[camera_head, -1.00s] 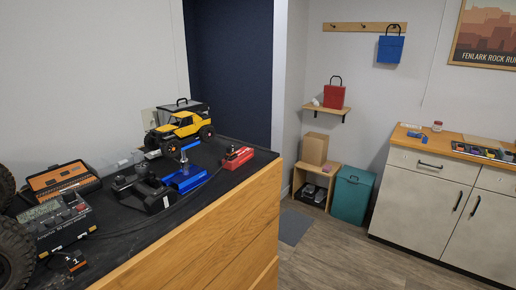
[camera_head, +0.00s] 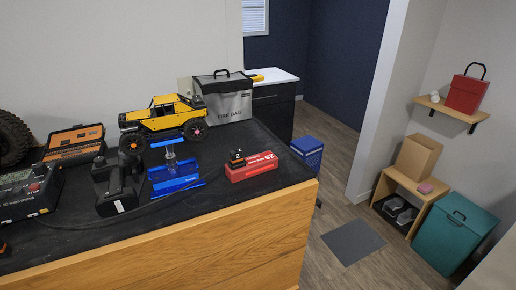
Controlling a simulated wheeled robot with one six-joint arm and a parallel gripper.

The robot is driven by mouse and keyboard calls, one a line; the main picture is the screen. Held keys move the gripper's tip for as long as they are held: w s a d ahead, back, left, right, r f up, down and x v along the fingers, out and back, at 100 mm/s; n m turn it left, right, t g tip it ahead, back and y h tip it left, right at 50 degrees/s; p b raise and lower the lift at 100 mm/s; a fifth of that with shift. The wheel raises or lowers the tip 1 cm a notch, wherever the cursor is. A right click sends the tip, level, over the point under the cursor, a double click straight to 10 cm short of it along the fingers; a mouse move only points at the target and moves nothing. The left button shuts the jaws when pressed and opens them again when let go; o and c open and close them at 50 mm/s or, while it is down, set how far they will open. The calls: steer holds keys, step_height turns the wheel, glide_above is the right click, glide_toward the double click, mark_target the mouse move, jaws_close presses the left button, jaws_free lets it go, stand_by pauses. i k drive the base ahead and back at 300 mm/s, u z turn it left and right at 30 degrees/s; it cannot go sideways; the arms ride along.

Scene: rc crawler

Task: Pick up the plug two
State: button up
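No plug with a readable "two" shows. A small black piece with an orange mark (camera_head: 237,157) sits on top of the left part of a red block marked "2S" (camera_head: 252,167), on the black bench top. It may be the plug, but it is too small to tell. Another dark piece with a bit of orange (camera_head: 4,247) is cut off at the left edge. My gripper is not in view.
The black bench top (camera_head: 240,206) also holds a yellow crawler (camera_head: 163,115), a blue stand (camera_head: 174,177), a black controller (camera_head: 115,185), a charger (camera_head: 28,193), an orange case (camera_head: 75,146) and a grey fire bag (camera_head: 224,98). The floor to the right is free around a grey mat (camera_head: 352,242).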

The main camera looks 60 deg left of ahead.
mark_target(238, 159)
steer(key=u, duration=0.35)
steer(key=i, duration=0.75)
steer(key=u, duration=1.3)
steer(key=i, duration=0.65)
steer(key=u, duration=0.65)
